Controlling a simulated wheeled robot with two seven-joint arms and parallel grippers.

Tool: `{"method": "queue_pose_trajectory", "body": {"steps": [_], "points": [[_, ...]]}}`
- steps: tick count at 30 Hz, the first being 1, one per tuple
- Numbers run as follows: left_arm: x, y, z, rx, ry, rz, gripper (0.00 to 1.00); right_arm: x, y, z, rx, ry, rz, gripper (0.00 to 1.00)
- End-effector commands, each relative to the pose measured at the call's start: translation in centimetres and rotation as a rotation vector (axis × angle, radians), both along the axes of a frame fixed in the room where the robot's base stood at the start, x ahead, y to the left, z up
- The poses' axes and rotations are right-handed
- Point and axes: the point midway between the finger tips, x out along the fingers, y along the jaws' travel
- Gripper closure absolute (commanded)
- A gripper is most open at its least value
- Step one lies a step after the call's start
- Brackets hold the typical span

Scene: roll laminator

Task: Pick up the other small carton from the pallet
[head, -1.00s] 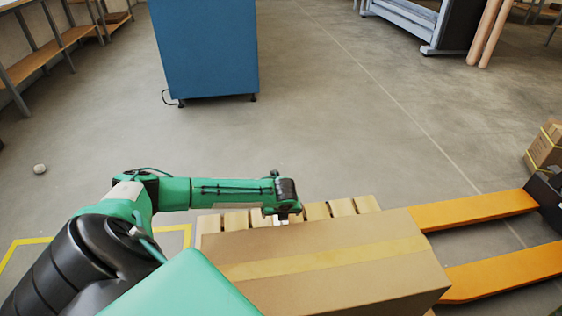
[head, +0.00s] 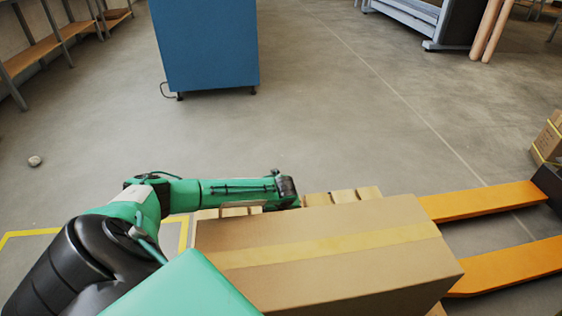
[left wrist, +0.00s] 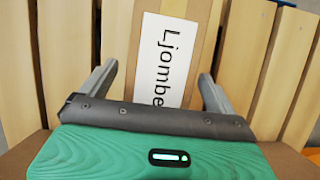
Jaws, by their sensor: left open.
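The small carton (left wrist: 165,45) is brown with a white label reading "Ljombe" and shows in the left wrist view against pallet slats. My left gripper (left wrist: 158,70) is open, with one finger at each side of the carton's near part. The fingers look apart from the carton, though contact at the right finger is hard to judge. The wooden pallet (head: 345,196) shows in the head view behind a large taped carton (head: 335,262). That large carton hides my left gripper and the small carton there. My right gripper is not in view.
The large carton blocks the near side of the pallet. Orange forks (head: 480,202) extend to the right of it. A blue cabinet (head: 205,50) stands farther back, with open floor between. Stacked cartons (head: 549,140) are at the right edge.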

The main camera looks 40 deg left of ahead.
Motion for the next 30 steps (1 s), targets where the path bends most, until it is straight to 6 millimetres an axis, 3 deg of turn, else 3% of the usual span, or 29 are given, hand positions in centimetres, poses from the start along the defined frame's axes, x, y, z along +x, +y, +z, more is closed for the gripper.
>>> {"method": "queue_pose_trajectory", "body": {"steps": [3,12,22,30], "points": [[0.22,0.24,-1.05,0.000,0.001,0.000,0.07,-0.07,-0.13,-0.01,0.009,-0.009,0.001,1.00],[0.26,0.31,-1.06,-0.001,0.001,0.000,0.07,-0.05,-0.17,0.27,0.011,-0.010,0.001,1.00],[0.25,0.33,-1.06,0.000,0.001,0.000,0.72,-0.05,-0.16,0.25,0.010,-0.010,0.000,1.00],[0.32,0.36,-0.89,0.001,-0.001,0.000,0.74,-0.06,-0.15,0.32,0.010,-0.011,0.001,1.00]]}}
